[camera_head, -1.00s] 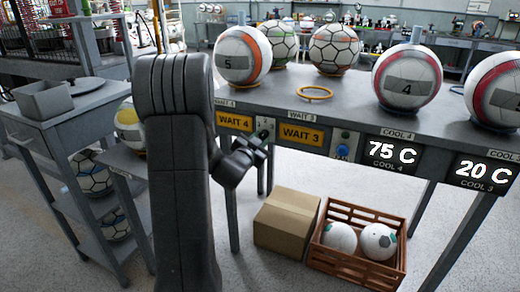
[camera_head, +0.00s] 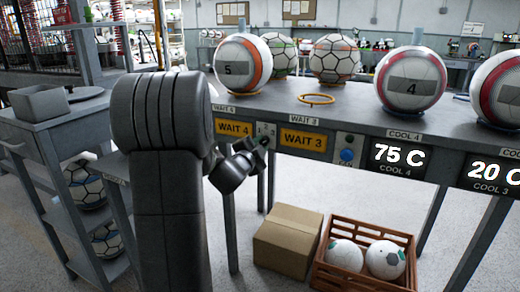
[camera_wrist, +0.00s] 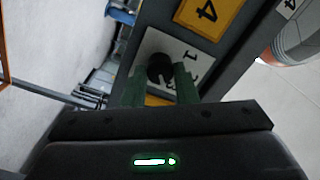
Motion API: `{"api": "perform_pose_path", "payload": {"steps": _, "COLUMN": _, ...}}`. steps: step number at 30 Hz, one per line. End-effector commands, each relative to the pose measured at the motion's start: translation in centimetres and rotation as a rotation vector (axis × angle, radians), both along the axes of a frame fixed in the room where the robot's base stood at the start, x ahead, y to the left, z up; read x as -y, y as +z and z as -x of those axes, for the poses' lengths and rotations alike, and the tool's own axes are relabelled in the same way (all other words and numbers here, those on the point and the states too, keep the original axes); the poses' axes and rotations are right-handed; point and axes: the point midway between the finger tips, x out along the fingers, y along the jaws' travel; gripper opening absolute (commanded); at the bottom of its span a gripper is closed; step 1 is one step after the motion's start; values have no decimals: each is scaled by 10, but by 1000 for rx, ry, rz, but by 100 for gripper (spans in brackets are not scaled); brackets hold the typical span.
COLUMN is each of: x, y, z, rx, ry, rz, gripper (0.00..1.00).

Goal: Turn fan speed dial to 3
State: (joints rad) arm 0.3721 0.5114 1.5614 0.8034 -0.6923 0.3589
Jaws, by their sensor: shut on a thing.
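The fan speed dial is a round black knob (camera_wrist: 160,67) on a white plate (camera_wrist: 190,52) with numbers. A 1 is readable beside it and part of a 2 shows; the pointer's setting is not clear. In the wrist view my gripper (camera_wrist: 161,80) has its green fingers on both sides of the knob, shut on it. In the head view my gripper (camera_head: 256,149) is at the small dial plate (camera_head: 265,130) between the WAIT 4 sign (camera_head: 234,128) and the WAIT 3 sign (camera_head: 303,139). My wrist hides most of the dial there.
Balls and a yellow ring (camera_head: 317,99) sit on the grey bench (camera_head: 352,108) above. A blue button (camera_head: 347,155) and a 75 C display (camera_head: 398,157) are to the right. A cardboard box (camera_head: 288,240) and a crate (camera_head: 364,277) stand on the floor below.

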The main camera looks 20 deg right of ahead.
Motion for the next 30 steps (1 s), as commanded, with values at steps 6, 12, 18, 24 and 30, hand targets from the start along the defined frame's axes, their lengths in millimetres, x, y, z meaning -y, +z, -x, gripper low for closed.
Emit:
{"api": "perform_pose_path", "payload": {"steps": 6, "x": 0, "y": 0, "z": 0, "rx": 4, "ry": -1, "rz": -4, "gripper": 4}}
{"api": "perform_pose_path", "payload": {"steps": 12, "x": 0, "y": 0, "z": 0, "rx": 4, "ry": -1, "rz": -4, "gripper": 32}}
{"api": "perform_pose_path", "payload": {"steps": 18, "x": 0, "y": 0, "z": 0, "rx": 2, "ry": 0, "rz": -3, "gripper": 48}}
{"api": "perform_pose_path", "payload": {"steps": 24, "x": -1, "y": 0, "z": 1, "rx": 3, "ry": 0, "rz": -3, "gripper": 48}}
{"api": "perform_pose_path", "payload": {"steps": 30, "x": -19, "y": 1, "z": 17, "rx": 2, "ry": 2, "rz": -3, "gripper": 48}}
